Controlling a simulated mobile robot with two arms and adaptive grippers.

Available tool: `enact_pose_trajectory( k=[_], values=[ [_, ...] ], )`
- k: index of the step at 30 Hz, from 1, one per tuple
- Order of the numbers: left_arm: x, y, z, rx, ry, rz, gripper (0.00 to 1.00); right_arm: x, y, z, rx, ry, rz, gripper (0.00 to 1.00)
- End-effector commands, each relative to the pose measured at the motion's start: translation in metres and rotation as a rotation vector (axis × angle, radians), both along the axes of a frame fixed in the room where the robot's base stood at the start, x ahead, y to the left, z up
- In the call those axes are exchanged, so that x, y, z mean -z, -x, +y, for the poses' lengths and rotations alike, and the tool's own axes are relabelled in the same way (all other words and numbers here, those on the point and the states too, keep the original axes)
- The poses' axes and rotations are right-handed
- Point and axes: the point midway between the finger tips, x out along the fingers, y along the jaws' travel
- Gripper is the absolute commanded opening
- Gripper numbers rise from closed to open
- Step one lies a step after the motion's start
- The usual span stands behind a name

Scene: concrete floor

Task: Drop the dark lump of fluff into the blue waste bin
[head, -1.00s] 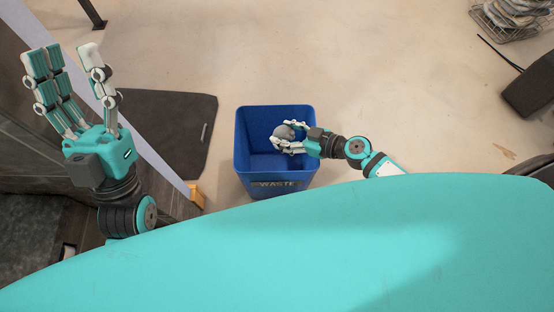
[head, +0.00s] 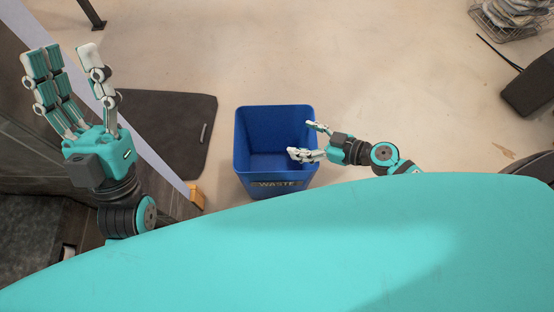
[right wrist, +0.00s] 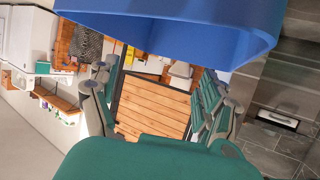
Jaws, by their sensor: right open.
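The blue waste bin (head: 268,128) stands on the floor in the middle of the head view, its opening facing up and the word WASTE on its front. My right gripper (head: 306,140) is at the bin's right rim, with its fingers spread and nothing between them. The right wrist view also shows its fingers (right wrist: 153,100) apart and empty, with the blue bin (right wrist: 190,25) across the top. The dark lump of fluff is not visible in either view now; part of the bin's inside is hidden. My left gripper (head: 68,58) is open and empty at the far left.
A dark mat (head: 165,125) lies left of the bin. A small orange block (head: 195,195) is near its left front side. A wire basket (head: 510,20) and a dark object (head: 530,85) are at the right. The floor behind the bin is clear.

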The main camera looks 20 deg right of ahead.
Motion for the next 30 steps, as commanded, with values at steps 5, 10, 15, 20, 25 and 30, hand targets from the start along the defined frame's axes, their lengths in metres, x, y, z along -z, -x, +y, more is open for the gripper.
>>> enact_pose_trajectory(
  k=[5, 10, 15, 20, 25, 30],
  values=[
    [0.000, 0.000, 0.000, 0.000, 0.000, 0.000, 0.40, -0.012, 0.024, -0.023, 0.001, 0.001, 0.002, 0.80],
    [0.000, 0.000, 0.000, 0.000, 0.000, 0.000, 0.40, -0.020, 0.034, -0.034, 0.001, 0.000, 0.000, 0.80],
    [0.000, 0.000, 0.000, 0.000, 0.000, 0.000, 0.40, -0.022, 0.037, -0.037, 0.000, 0.001, -0.001, 0.80],
    [0.000, 0.000, 0.000, 0.000, 0.000, 0.001, 0.40, -0.022, 0.037, -0.037, 0.000, 0.001, -0.001, 0.80],
    [0.000, 0.000, 0.000, 0.000, 0.000, 0.001, 0.40, -0.022, 0.037, -0.037, 0.001, 0.001, -0.001, 0.80],
    [0.000, 0.000, 0.000, 0.000, 0.000, 0.000, 0.40, -0.022, 0.037, -0.037, 0.001, 0.001, -0.001, 0.80]
  ],
)
